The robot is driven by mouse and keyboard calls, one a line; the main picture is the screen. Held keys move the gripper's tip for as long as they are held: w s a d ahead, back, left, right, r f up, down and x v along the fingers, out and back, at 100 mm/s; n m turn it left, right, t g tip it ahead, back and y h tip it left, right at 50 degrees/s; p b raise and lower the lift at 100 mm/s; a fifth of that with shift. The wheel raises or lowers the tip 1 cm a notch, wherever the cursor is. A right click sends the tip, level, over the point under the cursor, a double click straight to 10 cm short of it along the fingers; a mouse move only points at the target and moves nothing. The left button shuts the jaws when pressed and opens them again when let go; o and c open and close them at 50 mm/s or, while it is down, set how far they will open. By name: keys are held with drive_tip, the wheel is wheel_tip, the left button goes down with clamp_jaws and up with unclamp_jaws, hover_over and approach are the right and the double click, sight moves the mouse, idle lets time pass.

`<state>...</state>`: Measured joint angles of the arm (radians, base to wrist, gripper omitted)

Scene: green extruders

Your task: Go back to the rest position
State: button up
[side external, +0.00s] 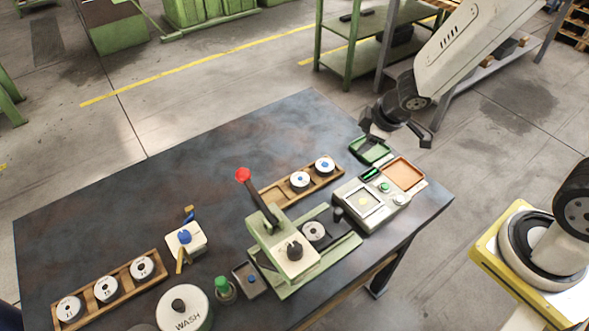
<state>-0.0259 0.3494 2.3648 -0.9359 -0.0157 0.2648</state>
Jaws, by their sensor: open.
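My gripper (398,126) is at the upper right. It hangs above the far right corner of the dark table (110,222), over the small green tray (371,150). Its two dark fingers are spread apart and nothing shows between them. My arm reaches down to it from the upper right edge of the view.
Below my gripper stand a pale device (371,202) with buttons and an orange tray (403,173). A green press (287,245) with a red-knobbed lever is left of them. Wooden racks (112,288) hold white discs. The table's far left is clear.

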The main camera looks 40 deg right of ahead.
drive_tip(key=s+r+m+g, duration=0.1)
drive_tip(key=s+r+m, duration=0.1)
drive_tip(key=s+m, duration=0.2)
drive_tip(key=s+d+r+m+g, duration=0.1)
drive_tip(key=s+r+m, duration=0.1)
drive_tip(key=s+m, duration=0.2)
drive_tip(key=shift+s+r, duration=0.3)
drive_tip(key=shift+s, duration=0.55)
